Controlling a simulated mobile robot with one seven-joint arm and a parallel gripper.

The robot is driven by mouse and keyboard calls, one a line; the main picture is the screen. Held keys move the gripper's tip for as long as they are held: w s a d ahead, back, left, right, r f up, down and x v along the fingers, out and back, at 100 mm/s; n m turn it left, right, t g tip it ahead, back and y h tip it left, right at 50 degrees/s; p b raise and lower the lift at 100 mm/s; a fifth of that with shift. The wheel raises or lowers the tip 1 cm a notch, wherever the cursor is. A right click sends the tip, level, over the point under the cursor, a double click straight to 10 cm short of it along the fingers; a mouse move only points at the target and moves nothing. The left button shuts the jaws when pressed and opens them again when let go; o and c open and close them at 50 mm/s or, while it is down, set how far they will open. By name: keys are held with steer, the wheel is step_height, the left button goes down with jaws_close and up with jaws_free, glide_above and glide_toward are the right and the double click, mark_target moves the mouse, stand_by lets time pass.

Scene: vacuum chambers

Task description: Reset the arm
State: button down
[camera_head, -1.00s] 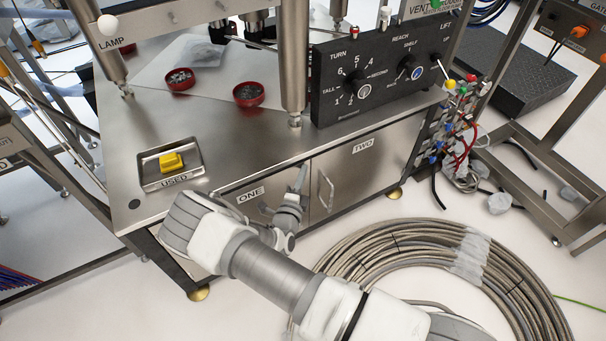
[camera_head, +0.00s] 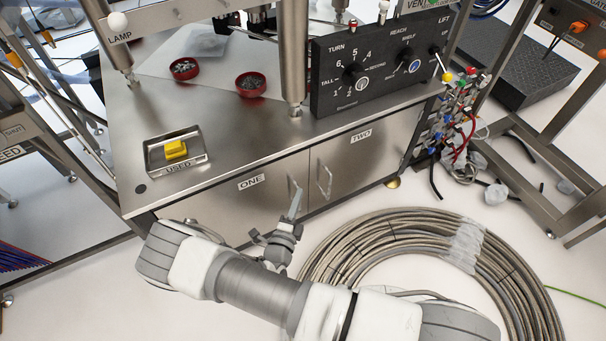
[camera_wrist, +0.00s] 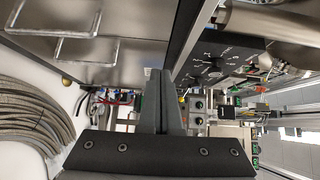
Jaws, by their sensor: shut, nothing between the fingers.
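My arm reaches across the lower part of the head view, in front of a steel bench (camera_head: 230,140). My gripper (camera_head: 296,205) is in front of the bench's lower doors, close to the handle of door ONE; whether it touches the handle cannot be told. In the wrist view the two dark fingers of my gripper (camera_wrist: 160,100) are pressed together with nothing between them. Two door handles (camera_wrist: 75,48) show at the upper left of that view.
A black control panel (camera_head: 330,95) with knobs stands on the bench. Two red dishes (camera_head: 250,92) and a tray marked USED (camera_head: 205,165) with a yellow block (camera_head: 175,150) are also there. A large hose coil (camera_head: 335,240) lies on the floor at right.

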steer(key=shift+s, duration=0.1)
steer(key=w+d+r+m+g+h, duration=0.2)
steer(key=d+r+m+g+h, duration=0.6)
steer(key=r+m, duration=0.8)
steer(key=s+d+r+m+g+y, duration=0.1)
steer(key=s+d+r+m+g, duration=0.25)
steer(key=d+r+m, duration=0.4)
steer(key=s+d+r+m+g+y, duration=0.1)
steer(key=s+d+r+m+g, duration=0.3)
steer(key=m, duration=0.6)
steer(key=s+r+m+t+y, duration=0.4)
steer(key=s+r+m+y, duration=0.65)
steer(key=r+m, duration=0.65)
step_height(320, 180, up, 18)
steer(key=s+m+h+p, duration=0.1)
steer(key=p, duration=1.7)
steer(key=shift+s+d+f+p, duration=0.25)
steer(key=shift+d+p, duration=0.1)
steer(key=shift+d, duration=0.05)
steer(key=shift+m+g, duration=0.25)
